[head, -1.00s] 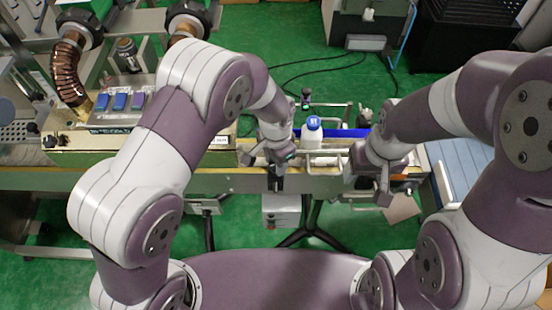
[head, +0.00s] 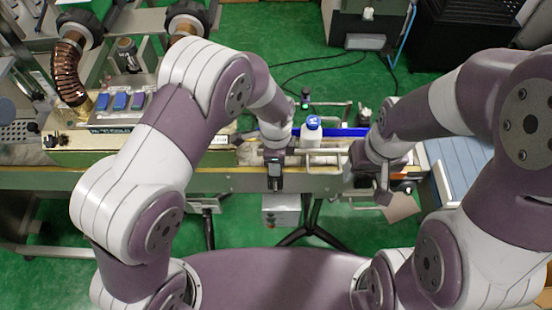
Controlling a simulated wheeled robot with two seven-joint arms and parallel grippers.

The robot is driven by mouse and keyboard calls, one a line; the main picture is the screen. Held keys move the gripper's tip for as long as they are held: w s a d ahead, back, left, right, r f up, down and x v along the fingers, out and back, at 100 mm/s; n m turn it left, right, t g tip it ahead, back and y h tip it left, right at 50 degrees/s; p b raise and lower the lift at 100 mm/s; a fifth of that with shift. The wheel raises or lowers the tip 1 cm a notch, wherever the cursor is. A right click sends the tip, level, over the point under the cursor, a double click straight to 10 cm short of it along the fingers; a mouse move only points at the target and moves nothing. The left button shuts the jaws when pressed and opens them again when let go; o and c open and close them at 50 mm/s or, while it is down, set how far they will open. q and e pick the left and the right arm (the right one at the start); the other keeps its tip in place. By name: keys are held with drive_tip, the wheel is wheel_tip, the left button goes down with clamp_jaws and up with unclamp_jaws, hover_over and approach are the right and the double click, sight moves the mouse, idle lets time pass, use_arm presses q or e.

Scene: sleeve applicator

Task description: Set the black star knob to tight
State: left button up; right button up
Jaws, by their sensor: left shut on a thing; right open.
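My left gripper (head: 275,183) points down at the front edge of the conveyor, left of the white bottle. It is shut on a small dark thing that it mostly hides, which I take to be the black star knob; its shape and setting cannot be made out. My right gripper (head: 382,195) is open and empty by the conveyor's front edge, further right.
A white bottle with a blue cap (head: 312,123) stands on the conveyor (head: 225,181) between my arms, behind a metal guide rail. A machine with blue switches (head: 119,101) stands at the left. A grey box (head: 281,212) hangs below the conveyor.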

use_arm(q)
drive_tip(key=shift+w+r, duration=0.1)
drive_tip(key=shift+r, duration=0.05)
idle(0.4)
drive_tip(key=o, duration=0.9)
drive_tip(key=shift+o, duration=0.7)
wheel_tip(320, 180, up, 13)
drive_tip(key=b, duration=0.2)
drive_tip(key=shift+f, duration=0.2)
